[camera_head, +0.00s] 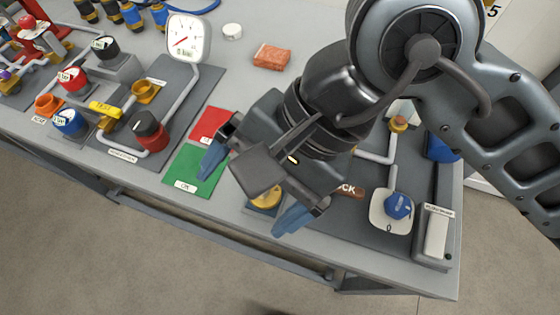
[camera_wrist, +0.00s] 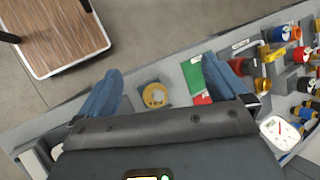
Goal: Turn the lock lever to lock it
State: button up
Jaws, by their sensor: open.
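A brown-red piece with white letters ending in "CK" (camera_head: 350,191) shows behind my gripper in the head view; its left part is hidden, and I cannot tell whether it is the lock lever or a label. A yellow round part (camera_head: 266,199) lies just below my gripper, partly covered. In the wrist view the yellow round part (camera_wrist: 155,95) sits on a grey plate, between and beyond my fingers. My gripper (camera_head: 256,186) is open, its blue fingertips wide apart and holding nothing. Both fingers also show in the wrist view (camera_wrist: 163,84).
A blue knob on a white dial (camera_head: 397,206) and a grey switch box (camera_head: 434,234) stand at right. Green (camera_head: 193,172) and red (camera_head: 209,125) pads lie left of my gripper. A gauge (camera_head: 187,40), pipes and coloured valves fill the left. An orange-brown block (camera_head: 271,56) lies behind.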

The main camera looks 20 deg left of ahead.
aim_at(341, 190)
jog(key=w+d+f+t+h, duration=0.1)
jog(key=w+d, duration=0.2)
jog(key=w+d+f+n+t+h, duration=0.1)
jog(key=w+d+h, duration=0.1)
jog(key=w+d, duration=0.1)
jog(key=w+d+f+t+h, duration=0.1)
jog(key=w+d+t+h, duration=0.1)
jog(key=d, duration=0.3)
jog(key=shift+w+f+n, duration=0.2)
jog(key=shift+w+n, duration=0.1)
jog(key=shift+w, duration=0.45)
jog(key=shift+w+d+f+p, duration=0.1)
jog(key=shift+f+p, duration=0.15)
jog(key=shift+p, duration=0.05)
notch_tip(341, 190, down, 7)
jog(key=shift+f+p, duration=0.15)
jog(key=shift+p, duration=0.55)
jog(key=shift+c, duration=0.2)
jog(key=c, duration=0.9)
jog(key=shift+o, duration=0.2)
